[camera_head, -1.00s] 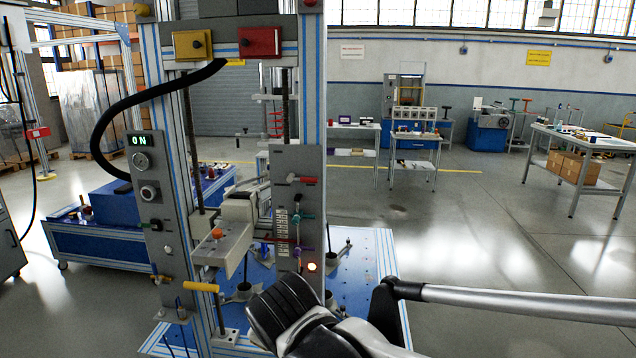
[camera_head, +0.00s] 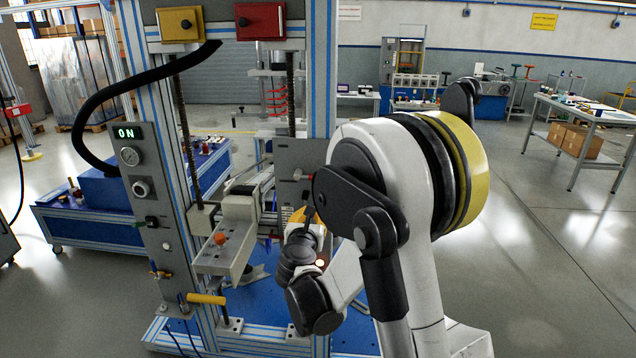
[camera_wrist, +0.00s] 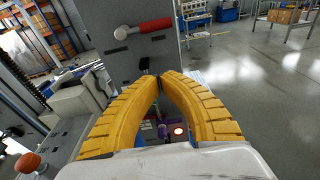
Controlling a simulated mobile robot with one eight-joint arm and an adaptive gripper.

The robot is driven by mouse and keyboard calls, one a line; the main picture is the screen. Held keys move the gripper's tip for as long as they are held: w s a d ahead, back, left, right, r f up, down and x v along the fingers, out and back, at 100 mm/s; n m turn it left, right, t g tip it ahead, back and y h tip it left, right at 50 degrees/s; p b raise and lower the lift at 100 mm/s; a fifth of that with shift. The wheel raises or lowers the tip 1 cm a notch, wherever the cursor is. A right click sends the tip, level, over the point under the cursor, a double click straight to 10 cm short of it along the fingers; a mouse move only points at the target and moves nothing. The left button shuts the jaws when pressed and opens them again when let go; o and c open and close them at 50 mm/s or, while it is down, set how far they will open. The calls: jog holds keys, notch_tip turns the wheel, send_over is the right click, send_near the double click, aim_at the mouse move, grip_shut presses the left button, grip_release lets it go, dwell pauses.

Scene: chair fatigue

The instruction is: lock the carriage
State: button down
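The carriage (camera_head: 225,235) is a pale grey block with an orange knob (camera_head: 220,238), on the frame between the two uprights. To its right is a grey panel (camera_wrist: 110,62) with levers. In the wrist view a red-handled lever (camera_wrist: 148,29) is at the panel's top, with a small black knob (camera_wrist: 145,64) below. A purple part (camera_wrist: 162,130) and a lit button (camera_wrist: 178,131) show between my fingers. My gripper (camera_wrist: 161,77) is in front of the panel, its yellow fingertips together just below the black knob. No held thing shows. In the head view my arm hides much of the panel.
The frame's left upright carries an ON display (camera_head: 125,132), dials and a yellow handle (camera_head: 206,299). A black hose (camera_head: 95,105) arcs at left. A blue bench (camera_head: 95,220) stands behind. The floor to the right is open, with a table (camera_head: 580,110) farther back.

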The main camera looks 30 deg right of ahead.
aim_at(317, 194)
dwell(0.4)
jog(key=b+x, duration=0.3)
jog(key=x, duration=0.7)
jog(key=shift+w+d, duration=0.1)
jog(key=shift+d, duration=0.05)
jog(key=r, duration=0.3)
jog(key=shift+s+a+r+b, duration=0.3)
jog(key=shift+s+r, duration=0.05)
jog(key=shift+s, duration=0.05)
jog(key=shift+r, duration=0.15)
